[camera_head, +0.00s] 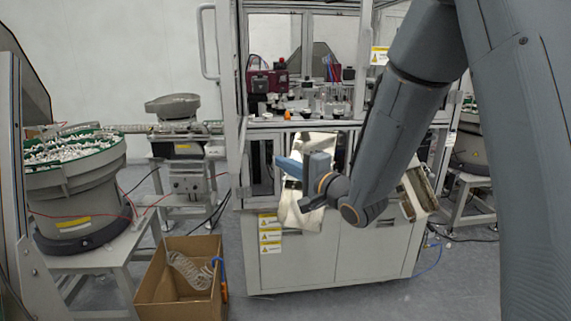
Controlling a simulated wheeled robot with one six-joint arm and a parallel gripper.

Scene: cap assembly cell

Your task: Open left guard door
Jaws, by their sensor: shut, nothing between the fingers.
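The left guard door (229,70) is a tall pale metal frame at the left front of the machine. I see it nearly edge-on, and it appears swung outward, with its white bar handle (207,42) sticking out to the left. My gripper (287,167) is blue-grey and shut, with nothing held. It is in front of the machine, below the work deck and to the right of the door, apart from the handle. My arm hides much of the machine's right side.
A cardboard box (152,290) stands on the floor at the machine's front left. A bowl feeder (75,200) full of white parts stands at far left, with a smaller feeder (172,107) behind. The machine's lower cabinet (300,265) stands below my gripper.

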